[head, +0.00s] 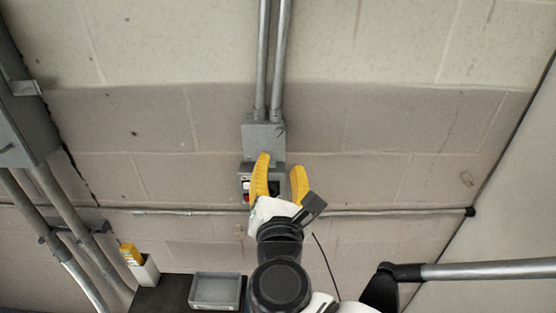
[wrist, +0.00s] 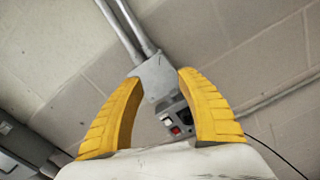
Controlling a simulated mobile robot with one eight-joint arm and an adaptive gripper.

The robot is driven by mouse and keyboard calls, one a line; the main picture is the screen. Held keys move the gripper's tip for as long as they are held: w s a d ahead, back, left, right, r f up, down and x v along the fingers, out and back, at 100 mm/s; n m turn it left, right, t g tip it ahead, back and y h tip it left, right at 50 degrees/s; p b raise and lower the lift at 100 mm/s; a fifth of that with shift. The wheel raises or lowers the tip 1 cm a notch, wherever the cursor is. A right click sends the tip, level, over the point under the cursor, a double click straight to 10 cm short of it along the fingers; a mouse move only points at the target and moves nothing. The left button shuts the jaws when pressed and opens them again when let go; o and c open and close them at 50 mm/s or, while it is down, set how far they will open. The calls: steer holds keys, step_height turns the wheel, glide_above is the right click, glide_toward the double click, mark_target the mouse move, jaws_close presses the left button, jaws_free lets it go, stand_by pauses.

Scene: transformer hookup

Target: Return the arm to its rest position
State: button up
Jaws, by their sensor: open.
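My gripper (head: 280,172) has two yellow ribbed fingers and points up toward the block wall. In the wrist view my gripper (wrist: 158,85) shows its fingers spread apart with nothing between them. Behind it on the wall is a grey switch box (head: 246,170) with a red part and a white part. The switch box also shows between the fingers in the wrist view (wrist: 174,115). In the head view the fingers hide part of this box. I cannot tell the distance from the fingertips to it.
A grey junction box (head: 263,138) with two conduits (head: 272,60) stands above the switch box. A horizontal pipe (head: 390,211) runs along the wall. At lower left are a grey bin (head: 215,291) and a white holder (head: 147,272) with a yellow item (head: 130,253). A grey cabinet (head: 25,125) hangs at far left.

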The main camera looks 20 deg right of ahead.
stand_by(0.3)
steer(key=s+d+f+m+g+b, duration=0.1)
steer(key=d+f+m+g+b, duration=0.25)
steer(key=f+m, duration=0.35)
steer(key=s+d+f+m+g+b, duration=0.2)
steer(key=d+f+m+g, duration=0.15)
steer(key=f+m, duration=0.35)
steer(key=s+a+f+m+g+y+b, duration=0.3)
steer(key=f+m, duration=0.5)
steer(key=m, duration=0.5)
steer(key=s+y+b, duration=0.1)
steer(key=s+y, duration=0.1)
steer(key=shift+f+m+y+b, duration=0.15)
steer(key=shift+m+y+b, duration=0.15)
steer(key=shift+b, duration=0.1)
